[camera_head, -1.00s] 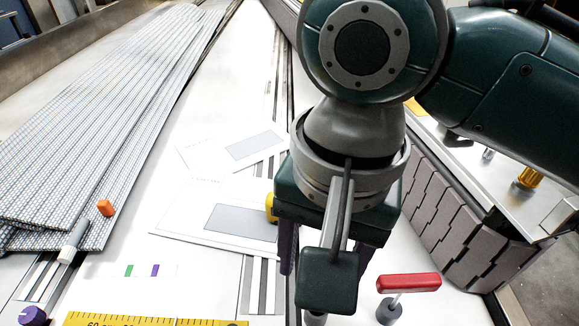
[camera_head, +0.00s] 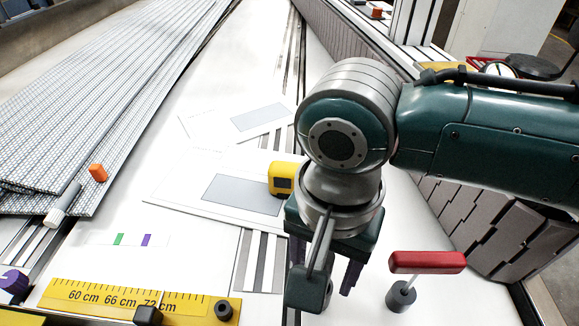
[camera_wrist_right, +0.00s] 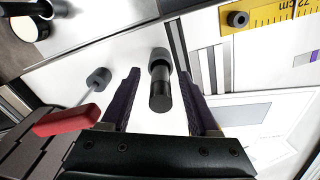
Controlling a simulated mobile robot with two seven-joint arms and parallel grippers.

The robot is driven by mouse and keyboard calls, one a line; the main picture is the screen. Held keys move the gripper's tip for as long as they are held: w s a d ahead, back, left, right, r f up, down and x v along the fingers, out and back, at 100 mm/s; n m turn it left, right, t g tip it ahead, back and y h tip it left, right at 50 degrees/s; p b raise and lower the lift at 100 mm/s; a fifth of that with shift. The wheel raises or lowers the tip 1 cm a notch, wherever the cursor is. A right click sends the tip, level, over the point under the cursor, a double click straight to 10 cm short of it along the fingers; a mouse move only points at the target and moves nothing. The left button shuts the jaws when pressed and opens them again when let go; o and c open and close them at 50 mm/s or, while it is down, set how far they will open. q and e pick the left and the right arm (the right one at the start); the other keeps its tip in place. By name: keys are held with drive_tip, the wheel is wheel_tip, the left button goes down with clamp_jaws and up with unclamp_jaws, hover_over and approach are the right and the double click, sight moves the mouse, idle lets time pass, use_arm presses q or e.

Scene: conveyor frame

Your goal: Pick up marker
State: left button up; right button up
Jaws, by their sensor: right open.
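My right gripper (camera_head: 324,284) points down over the white work surface, its near side partly covered by its own camera mount. In the right wrist view the right gripper (camera_wrist_right: 160,70) is open, with its two dark fingers apart. A dark upright cylinder, which looks like the marker (camera_wrist_right: 160,92), stands between the fingers with a grey collar at its base. In the head view this cylinder is hidden behind the gripper. My left gripper is not in view.
A red-handled tool (camera_head: 427,262) stands in a grey base close right of the gripper. A yellow tape measure (camera_head: 284,179) lies behind it. A yellow ruler (camera_head: 130,299) lies front left.

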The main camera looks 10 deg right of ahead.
clamp_jaws()
idle(0.5)
